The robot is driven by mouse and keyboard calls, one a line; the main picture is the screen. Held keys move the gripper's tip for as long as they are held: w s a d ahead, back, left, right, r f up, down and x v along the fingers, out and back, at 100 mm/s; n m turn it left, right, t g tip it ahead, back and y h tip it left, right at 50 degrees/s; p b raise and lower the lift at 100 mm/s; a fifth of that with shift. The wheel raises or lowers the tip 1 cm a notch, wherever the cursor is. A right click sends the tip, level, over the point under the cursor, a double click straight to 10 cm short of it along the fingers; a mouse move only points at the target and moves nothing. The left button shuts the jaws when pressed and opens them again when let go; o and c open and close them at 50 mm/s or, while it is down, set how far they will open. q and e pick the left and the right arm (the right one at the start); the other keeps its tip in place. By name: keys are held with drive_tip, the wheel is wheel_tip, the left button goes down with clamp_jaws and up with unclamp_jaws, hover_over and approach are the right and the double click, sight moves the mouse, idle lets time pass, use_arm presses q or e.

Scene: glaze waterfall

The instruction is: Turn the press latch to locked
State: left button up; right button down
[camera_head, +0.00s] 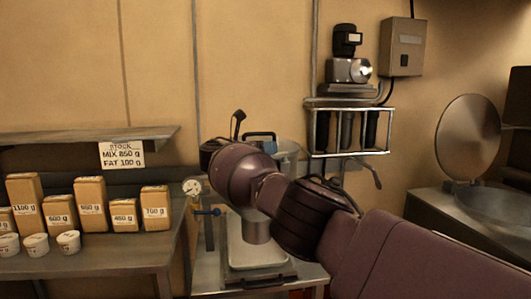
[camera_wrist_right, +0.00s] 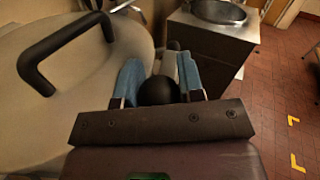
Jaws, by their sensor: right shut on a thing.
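My right arm reaches across the middle of the head view to the press (camera_head: 258,250). My left gripper is out of view.
A pressure gauge (camera_head: 192,187) and a blue-handled valve (camera_head: 207,212) sit at the press's left. A bench (camera_head: 95,264) holds several labelled blocks and white tubs. A wall rack (camera_head: 348,152) stands behind. A round-lidded pan (camera_head: 468,138) is at right.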

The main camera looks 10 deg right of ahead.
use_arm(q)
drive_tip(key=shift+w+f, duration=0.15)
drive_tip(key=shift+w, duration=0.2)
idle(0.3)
use_arm(e)
drive_tip(key=c, duration=0.8)
unclamp_jaws()
drive_tip(key=shift+w, duration=0.1)
drive_tip(key=shift+o, duration=0.2)
drive_tip(key=shift+s+a, duration=0.2)
drive_tip(key=shift+a, duration=0.25)
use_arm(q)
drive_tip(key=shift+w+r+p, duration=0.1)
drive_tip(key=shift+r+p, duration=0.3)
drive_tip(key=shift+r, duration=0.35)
use_arm(e)
drive_tip(key=v, duration=0.9)
drive_tip(key=shift+a, duration=0.4)
